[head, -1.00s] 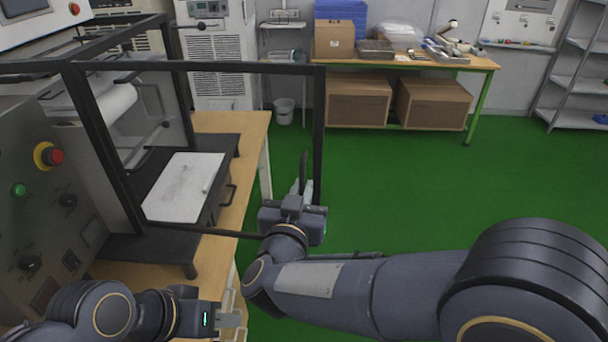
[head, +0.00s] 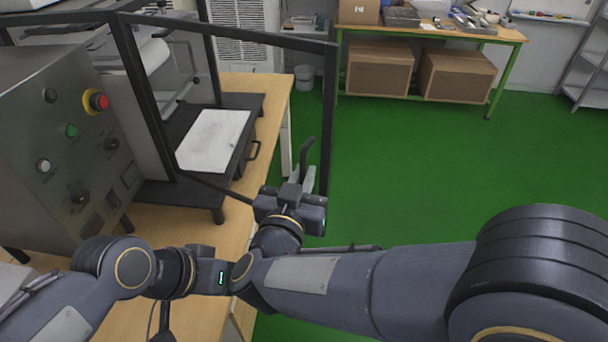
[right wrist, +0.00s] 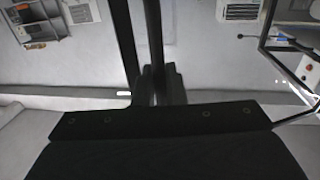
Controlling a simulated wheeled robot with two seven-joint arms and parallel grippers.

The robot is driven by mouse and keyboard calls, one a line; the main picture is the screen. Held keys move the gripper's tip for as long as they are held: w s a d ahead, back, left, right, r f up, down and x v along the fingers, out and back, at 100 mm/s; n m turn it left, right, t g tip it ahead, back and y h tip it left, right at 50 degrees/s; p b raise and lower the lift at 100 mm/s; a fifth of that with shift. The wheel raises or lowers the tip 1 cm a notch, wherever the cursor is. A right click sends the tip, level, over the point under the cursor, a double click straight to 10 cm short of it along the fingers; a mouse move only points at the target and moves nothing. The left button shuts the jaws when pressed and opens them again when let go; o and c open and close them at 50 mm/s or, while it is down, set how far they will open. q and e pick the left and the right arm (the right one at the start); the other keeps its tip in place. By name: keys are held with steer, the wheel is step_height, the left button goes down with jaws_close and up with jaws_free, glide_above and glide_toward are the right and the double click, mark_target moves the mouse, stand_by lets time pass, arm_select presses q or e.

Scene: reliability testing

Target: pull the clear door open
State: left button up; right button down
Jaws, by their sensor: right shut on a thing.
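The clear door (head: 228,30) has a black frame and stands swung out from the machine, its free upright edge over the green floor. Its black handle (head: 304,155) is on that edge. My right gripper (head: 302,176) is shut on the handle. In the right wrist view, the dark handle bar (right wrist: 155,35) runs up from between the fingers of my right gripper (right wrist: 158,88), beside the door's frame bar. My left gripper (head: 222,278) is low in the head view, against my right forearm in the picture; its fingertips are hidden.
The grey control panel (head: 70,150) with buttons stands at the left. A white plate (head: 213,140) lies on a black stand on the wooden table (head: 262,92). A workbench (head: 440,30) with cardboard boxes below is at the back. The green floor at right is clear.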

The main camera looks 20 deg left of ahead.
steer(key=c, duration=1.6)
jaws_free()
steer(key=shift+c, duration=0.2)
steer(key=s+b, duration=0.1)
steer(key=s, duration=0.6)
steer(key=shift+s, duration=0.4)
steer(key=shift+d, duration=0.1)
